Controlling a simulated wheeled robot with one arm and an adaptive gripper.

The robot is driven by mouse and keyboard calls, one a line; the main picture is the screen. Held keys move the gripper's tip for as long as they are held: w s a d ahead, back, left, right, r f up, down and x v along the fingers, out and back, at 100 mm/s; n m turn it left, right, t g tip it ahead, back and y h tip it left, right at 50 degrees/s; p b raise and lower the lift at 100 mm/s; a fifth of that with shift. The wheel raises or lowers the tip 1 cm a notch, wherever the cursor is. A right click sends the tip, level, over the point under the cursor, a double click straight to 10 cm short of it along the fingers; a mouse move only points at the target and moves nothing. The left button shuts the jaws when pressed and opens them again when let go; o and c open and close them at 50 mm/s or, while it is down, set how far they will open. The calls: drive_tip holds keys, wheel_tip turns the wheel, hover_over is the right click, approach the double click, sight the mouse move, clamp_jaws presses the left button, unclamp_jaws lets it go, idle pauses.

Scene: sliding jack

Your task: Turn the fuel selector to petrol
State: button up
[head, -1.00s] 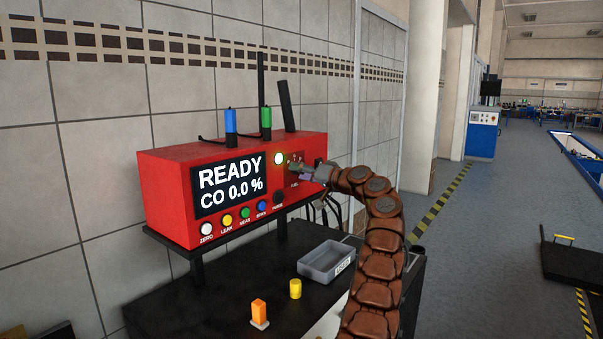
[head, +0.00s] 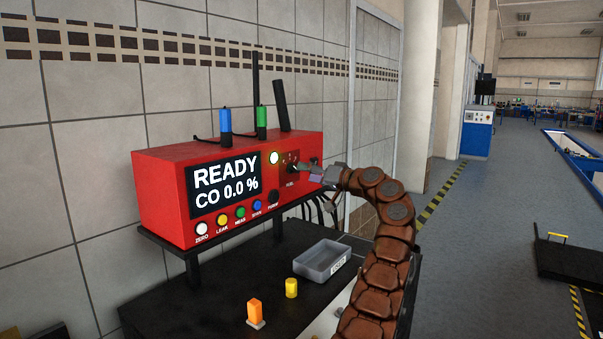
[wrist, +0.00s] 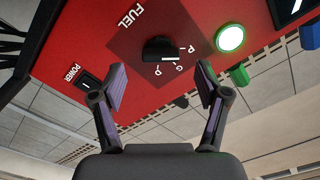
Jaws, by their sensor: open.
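The fuel selector is a black knob (wrist: 158,49) on a dark square of the red panel, labelled FUEL, with the letters P, G and D beside it. A short white mark shows on the knob's lower edge in the wrist view; I cannot tell for certain which letter it points to. My gripper (wrist: 160,88) is open and empty. Its two fingers stand apart on either side of the knob in the picture, short of it. In the head view my gripper (head: 308,170) is just in front of the panel's right part and partly hides the selector area.
The red analyser (head: 160,195) reads READY, CO 0.0 %. A lit round lamp (wrist: 230,38) and a POWER switch (wrist: 84,85) flank the selector. Below, a grey tray (head: 322,262), a yellow cylinder (head: 291,288) and an orange block (head: 254,311) stand on the black top.

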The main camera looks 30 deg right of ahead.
drive_tip(key=v, duration=0.7)
drive_tip(key=shift+s, duration=0.1)
idle(0.9)
